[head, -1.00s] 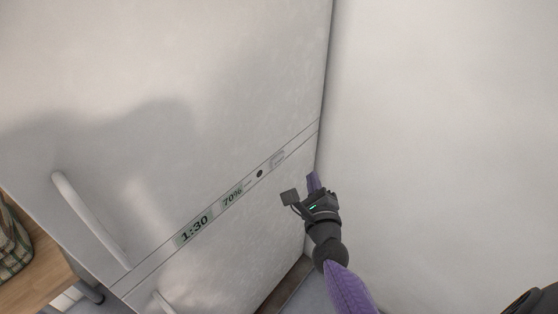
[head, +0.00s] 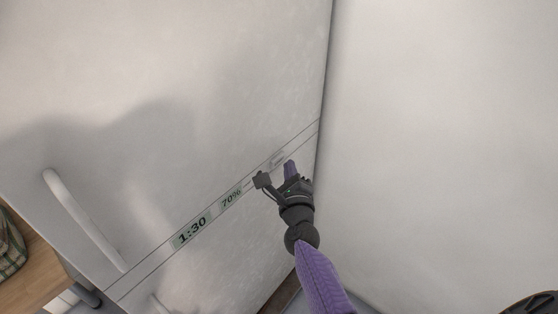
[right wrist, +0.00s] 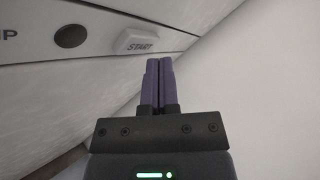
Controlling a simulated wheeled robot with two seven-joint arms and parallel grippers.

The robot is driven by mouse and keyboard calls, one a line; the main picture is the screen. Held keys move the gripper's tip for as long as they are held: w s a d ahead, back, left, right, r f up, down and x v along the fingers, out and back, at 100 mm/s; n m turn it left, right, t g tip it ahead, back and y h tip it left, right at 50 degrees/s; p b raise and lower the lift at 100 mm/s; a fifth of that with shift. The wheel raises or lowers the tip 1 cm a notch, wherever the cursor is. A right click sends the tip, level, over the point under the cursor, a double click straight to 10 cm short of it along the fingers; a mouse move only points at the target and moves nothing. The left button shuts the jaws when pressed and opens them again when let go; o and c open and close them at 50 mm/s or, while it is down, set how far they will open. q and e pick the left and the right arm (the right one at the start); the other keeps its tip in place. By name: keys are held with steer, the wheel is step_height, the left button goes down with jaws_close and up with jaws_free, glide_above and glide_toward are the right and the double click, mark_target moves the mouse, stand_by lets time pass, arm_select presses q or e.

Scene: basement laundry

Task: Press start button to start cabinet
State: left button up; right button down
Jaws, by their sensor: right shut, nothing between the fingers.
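The white cabinet (head: 190,90) fills the left of the head view, with a slanted control strip showing a 1:30 display (head: 191,230) and a 70% display (head: 231,197). The pale raised START button (right wrist: 140,43) shows in the right wrist view, beside a dark round knob (right wrist: 71,36). My right gripper (head: 290,168) is shut and empty at the strip's right part. In the right wrist view its purple fingers (right wrist: 159,66) end just below and right of the button; I cannot tell whether they touch the cabinet. My left gripper is not in view.
A white wall (head: 440,130) stands close to the right of the cabinet. A long door handle (head: 84,220) sticks out at the cabinet's left. A wooden surface (head: 35,278) with a plaid item (head: 9,245) is at the lower left.

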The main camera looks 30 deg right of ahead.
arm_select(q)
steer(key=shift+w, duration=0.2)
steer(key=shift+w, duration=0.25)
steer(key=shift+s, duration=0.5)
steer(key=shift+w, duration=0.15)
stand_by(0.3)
arm_select(e)
steer(key=shift+w+a, duration=0.15)
steer(key=shift+w, duration=0.25)
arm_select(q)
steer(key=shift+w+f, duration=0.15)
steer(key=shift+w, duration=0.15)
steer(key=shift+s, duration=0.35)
